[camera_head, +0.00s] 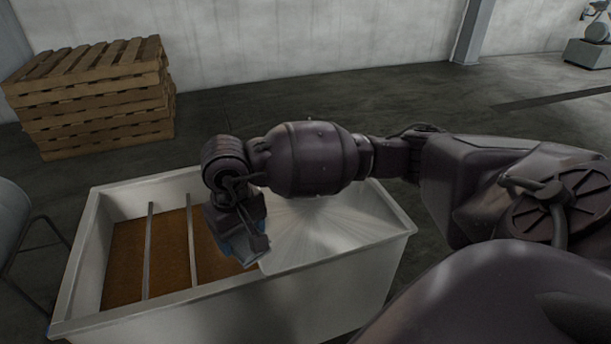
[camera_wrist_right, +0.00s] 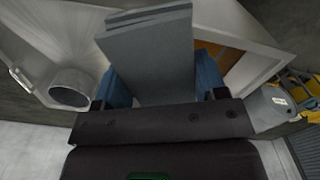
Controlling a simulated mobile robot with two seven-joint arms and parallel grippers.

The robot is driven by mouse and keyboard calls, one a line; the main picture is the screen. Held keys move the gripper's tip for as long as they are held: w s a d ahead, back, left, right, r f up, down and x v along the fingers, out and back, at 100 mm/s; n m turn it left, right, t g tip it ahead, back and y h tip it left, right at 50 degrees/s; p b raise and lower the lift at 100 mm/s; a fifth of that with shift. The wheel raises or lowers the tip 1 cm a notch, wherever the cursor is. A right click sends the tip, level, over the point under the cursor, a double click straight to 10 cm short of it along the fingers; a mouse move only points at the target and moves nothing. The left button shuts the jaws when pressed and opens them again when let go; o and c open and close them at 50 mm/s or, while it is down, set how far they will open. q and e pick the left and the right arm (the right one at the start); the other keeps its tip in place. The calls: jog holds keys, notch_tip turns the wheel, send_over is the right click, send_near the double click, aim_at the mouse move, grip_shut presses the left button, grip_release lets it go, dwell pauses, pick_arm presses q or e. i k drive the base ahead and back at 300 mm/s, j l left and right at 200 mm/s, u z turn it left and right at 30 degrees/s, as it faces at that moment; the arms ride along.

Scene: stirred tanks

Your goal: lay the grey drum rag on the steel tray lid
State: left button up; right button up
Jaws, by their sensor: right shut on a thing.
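My right gripper (camera_head: 243,246) is over the white tank, at the left edge of the shiny steel tray lid (camera_head: 335,222), which covers the tank's right part. In the right wrist view its blue fingers (camera_wrist_right: 162,85) are shut on the grey drum rag (camera_wrist_right: 148,55), a flat, folded grey slab that extends away beyond the fingers. In the head view the rag is mostly hidden by the gripper, and I cannot tell whether it touches the lid. My left gripper is not in view.
The white tank (camera_head: 340,290) is open on its left, showing a brown surface (camera_head: 170,245) and two metal bars across it. Wooden pallets (camera_head: 95,100) are stacked at the back left. A grey rounded vessel (camera_head: 12,215) stands at the left edge. The lid's visible top is clear.

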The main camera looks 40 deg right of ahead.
aim_at(331, 232)
jog(key=i+l+z, duration=0.1)
jog(key=l+z, duration=0.15)
jog(key=l, duration=0.8)
jog(key=i+l, duration=0.15)
jog(key=l, duration=0.25)
